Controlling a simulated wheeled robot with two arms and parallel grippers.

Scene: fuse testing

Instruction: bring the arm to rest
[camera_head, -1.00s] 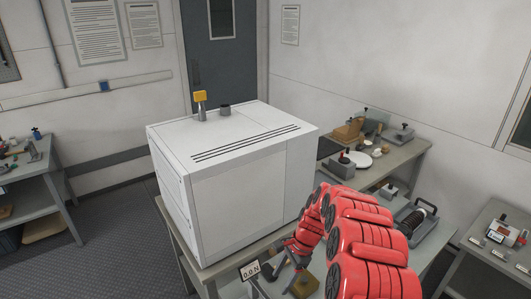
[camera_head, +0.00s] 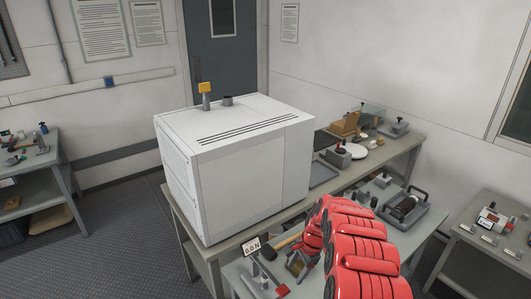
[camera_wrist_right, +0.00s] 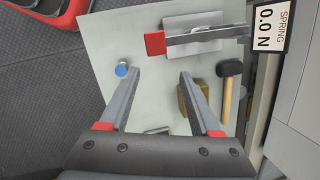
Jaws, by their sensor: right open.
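My right arm enters the head view from the lower right; its gripper is mostly hidden behind the red arm there. In the right wrist view my right gripper (camera_wrist_right: 160,73) has its two fingers spread apart, with nothing between them, above a pale bench top (camera_wrist_right: 105,30). My left arm and gripper are in neither view.
Below the right gripper are a red-tipped lever (camera_wrist_right: 155,43), a spring display reading 0.0 N (camera_wrist_right: 270,28), a mallet (camera_wrist_right: 229,80) and a brass block (camera_head: 297,264). Grey floor (camera_head: 110,240) is open at lower left.

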